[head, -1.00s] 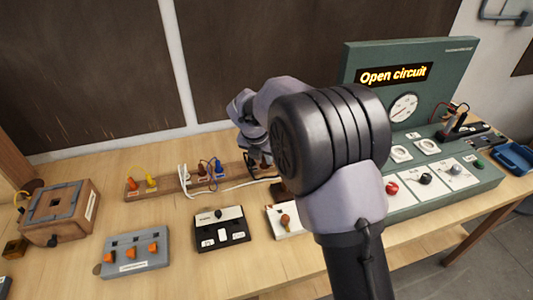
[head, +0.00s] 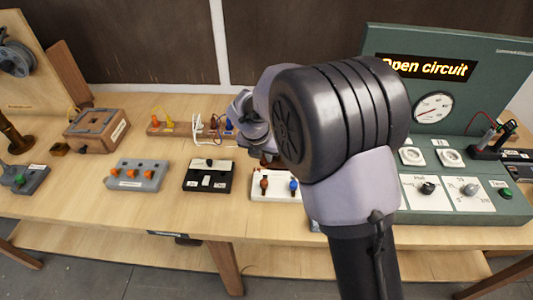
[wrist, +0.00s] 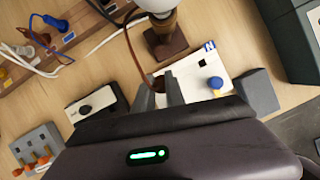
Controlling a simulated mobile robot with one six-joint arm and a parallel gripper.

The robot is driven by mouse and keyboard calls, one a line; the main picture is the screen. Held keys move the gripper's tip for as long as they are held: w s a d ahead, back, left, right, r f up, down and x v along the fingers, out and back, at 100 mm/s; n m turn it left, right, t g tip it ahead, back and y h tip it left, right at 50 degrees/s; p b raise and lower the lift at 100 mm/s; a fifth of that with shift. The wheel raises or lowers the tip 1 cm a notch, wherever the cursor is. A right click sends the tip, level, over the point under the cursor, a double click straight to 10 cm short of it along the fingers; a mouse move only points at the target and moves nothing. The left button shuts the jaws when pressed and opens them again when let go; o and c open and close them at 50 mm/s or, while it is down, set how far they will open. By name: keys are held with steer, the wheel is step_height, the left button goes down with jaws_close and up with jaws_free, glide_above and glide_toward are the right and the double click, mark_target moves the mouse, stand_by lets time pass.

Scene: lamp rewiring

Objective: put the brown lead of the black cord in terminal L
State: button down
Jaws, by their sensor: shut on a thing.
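The white terminal block (head: 277,187) lies on the bench with a brown knob (head: 264,184) at left and a blue knob (head: 293,186) at right. In the wrist view the block (wrist: 185,72) shows a blue mark by its blue terminal (wrist: 215,83). My gripper (wrist: 160,84) is over the block's left end, with its fingers shut on the brown lead (wrist: 133,50). The lead curves up past the lamp. The fingers hide terminal L and the lead's tip, so I cannot tell whether it is in. My arm hides the gripper in the head view.
The lamp's brown base (wrist: 166,41) stands just behind the block. A black switch box (head: 208,177) and a grey block with orange levers (head: 136,175) are to the left. The green tester (head: 470,205) is at right; its display reads "Open circuit".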

mark_target(264, 164)
step_height(264, 164, down, 4)
steer(key=b, duration=0.4)
steer(key=shift+d+f, duration=0.1)
steer(key=shift+f, duration=0.6)
steer(key=shift+f, duration=0.5)
stand_by(1.3)
steer(key=c, duration=1.3)
jaws_free()
